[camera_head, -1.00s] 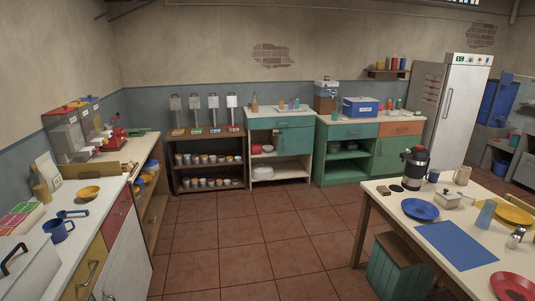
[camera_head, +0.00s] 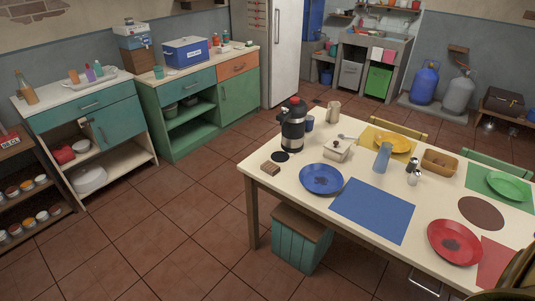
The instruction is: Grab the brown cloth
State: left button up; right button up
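I see nothing that I can clearly tell is a brown cloth. A small brown block-like item (camera_head: 270,168) lies on the near left corner of the dining table (camera_head: 262,186), beside a dark round mat. It is too small to tell whether it is a folded cloth. A flat brown round piece (camera_head: 481,212) lies at the table's right side and looks like a place mat. Neither of my grippers is in view.
A black and silver flask (camera_head: 293,127), a blue plate (camera_head: 321,179), a blue mat (camera_head: 372,210) and a red plate (camera_head: 454,242) are on the table. A teal stool (camera_head: 301,240) stands under its left edge. The tiled floor (camera_head: 185,225) to the left is clear.

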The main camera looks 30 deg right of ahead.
aim_at(269, 167)
jog(key=i+j+z, duration=0.1)
jog(key=i+z, duration=0.25)
jog(key=i+j+z, duration=0.3)
jog(key=i, duration=0.25)
jog(key=i+j+z, duration=0.2)
jog(key=i+z, duration=0.15)
jog(key=i, duration=0.05)
